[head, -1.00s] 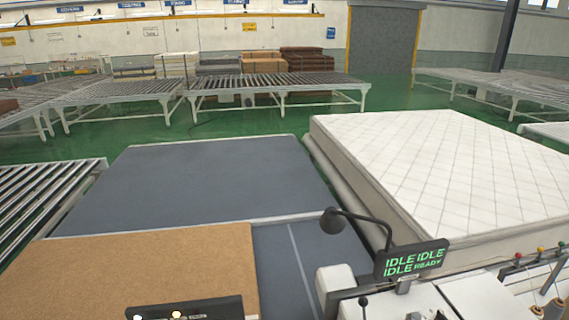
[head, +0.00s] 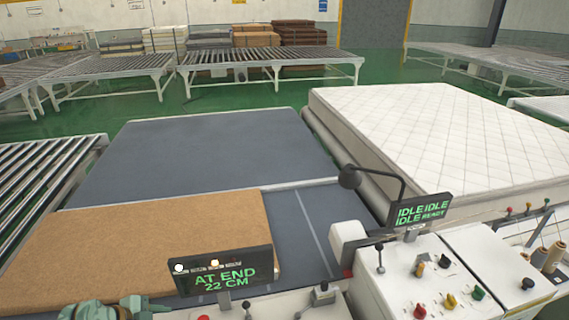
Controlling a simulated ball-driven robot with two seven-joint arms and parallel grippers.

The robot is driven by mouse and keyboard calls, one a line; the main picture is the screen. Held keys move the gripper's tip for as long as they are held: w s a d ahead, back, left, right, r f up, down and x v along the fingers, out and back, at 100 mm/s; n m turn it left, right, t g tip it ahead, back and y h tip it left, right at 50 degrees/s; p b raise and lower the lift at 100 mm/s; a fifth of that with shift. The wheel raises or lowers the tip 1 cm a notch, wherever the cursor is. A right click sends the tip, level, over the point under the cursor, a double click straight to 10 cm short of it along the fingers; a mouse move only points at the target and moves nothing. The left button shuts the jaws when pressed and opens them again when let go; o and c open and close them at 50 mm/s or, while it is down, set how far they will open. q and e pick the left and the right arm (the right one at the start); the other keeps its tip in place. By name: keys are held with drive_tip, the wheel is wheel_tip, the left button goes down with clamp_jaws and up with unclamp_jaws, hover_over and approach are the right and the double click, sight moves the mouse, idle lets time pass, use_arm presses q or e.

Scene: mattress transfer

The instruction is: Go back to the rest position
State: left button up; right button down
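A thick white quilted mattress (head: 450,140) lies at the right. A brown pad (head: 140,235) lies flat at the lower left on a dark grey-blue bed surface (head: 205,155). A display (head: 222,274) in front of the pad reads "AT END 22 CM".
A white control console (head: 430,280) with coloured knobs and levers fills the lower right. A black lamp (head: 350,178) stands beside it. Roller tables (head: 270,62) stand behind on green floor (head: 190,105).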

use_arm(q)
drive_tip(key=w+a+f+n+t+y+b, duration=0.2)
drive_tip(key=a+f+t+b, duration=0.35)
drive_tip(key=f, duration=0.55)
drive_tip(key=s+a+f+n+g+y+b, duration=0.15)
drive_tip(key=s+f+b, duration=0.3)
drive_tip(key=f, duration=0.55)
drive_tip(key=s+a+f+n+g+y+b, duration=0.1)
drive_tip(key=s+a+f+n+y+b, duration=0.2)
drive_tip(key=s+f, duration=0.5)
drive_tip(key=s+d+f+n+g+b, duration=0.2)
drive_tip(key=s+d+f+b, duration=0.3)
drive_tip(key=s+f, duration=0.5)
drive_tip(key=s+d+f+n+g+b, duration=0.2)
drive_tip(key=s+d+f+b, duration=0.3)
drive_tip(key=s+f, duration=0.5)
drive_tip(key=s+d+f+n+g+b, duration=0.2)
drive_tip(key=s+d+f+b, duration=0.3)
drive_tip(key=s+f, duration=0.5)
drive_tip(key=shift+s+d+g+h+b, duration=0.35)
drive_tip(key=shift+g+h, duration=0.1)
drive_tip(key=shift+g, duration=0.45)
drive_tip(key=shift+f, duration=0.1)
